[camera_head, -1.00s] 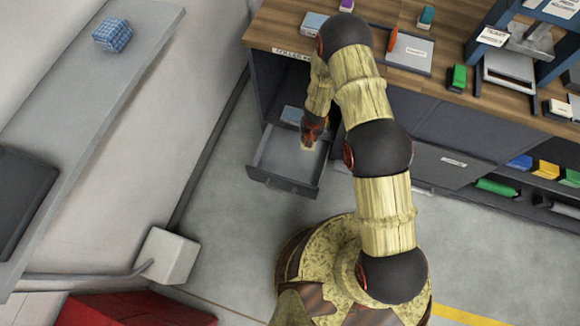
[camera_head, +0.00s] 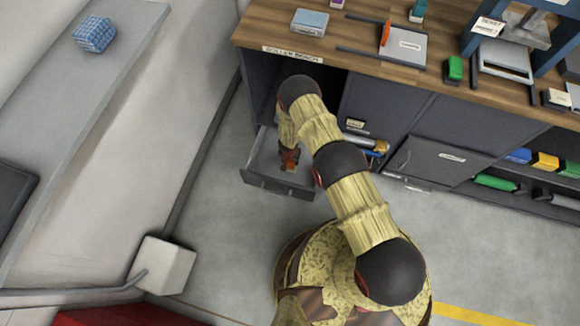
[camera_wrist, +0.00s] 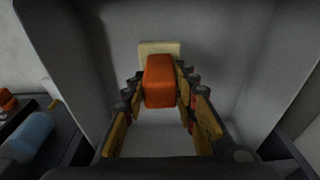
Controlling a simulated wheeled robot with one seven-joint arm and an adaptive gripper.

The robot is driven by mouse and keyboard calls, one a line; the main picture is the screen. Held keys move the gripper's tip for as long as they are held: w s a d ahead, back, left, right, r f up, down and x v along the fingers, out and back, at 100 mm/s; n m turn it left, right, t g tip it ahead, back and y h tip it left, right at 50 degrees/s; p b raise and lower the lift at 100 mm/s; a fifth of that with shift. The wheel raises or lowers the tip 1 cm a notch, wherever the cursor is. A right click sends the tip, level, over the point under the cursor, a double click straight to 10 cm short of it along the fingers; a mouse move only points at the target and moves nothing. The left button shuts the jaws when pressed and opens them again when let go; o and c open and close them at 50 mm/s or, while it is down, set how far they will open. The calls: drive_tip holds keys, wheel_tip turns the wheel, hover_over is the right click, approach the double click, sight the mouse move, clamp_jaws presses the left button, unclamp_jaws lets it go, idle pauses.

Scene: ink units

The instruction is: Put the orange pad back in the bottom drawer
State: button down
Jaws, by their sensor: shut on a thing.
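The orange pad (camera_wrist: 160,82) is a small block between the two fingers of my gripper (camera_head: 289,160) in the wrist view. The fingers are shut on its sides. A cream piece (camera_wrist: 159,47) shows just beyond it; I cannot tell whether it is part of the pad. The grey open drawer (camera_head: 262,180) is pulled out low at the left end of the bench. My gripper points down into it, and grey drawer walls (camera_wrist: 255,60) surround the pad in the wrist view. I cannot tell whether the pad touches the drawer floor. My arm hides part of the drawer.
The wooden bench top (camera_head: 275,30) is above and behind the drawer. It carries a blue-grey box (camera_head: 310,22), a tray (camera_head: 402,45) and a green block (camera_head: 455,68). A cabinet front (camera_head: 385,100) is right of my arm. Clear floor (camera_head: 225,235) lies before the drawer.

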sight(291, 165)
drive_tip(key=shift+f+b, duration=0.9)
drive_tip(key=shift+f, duration=1.4)
drive_tip(key=shift+r, duration=0.1)
drive_tip(key=c, duration=1.4)
unclamp_jaws()
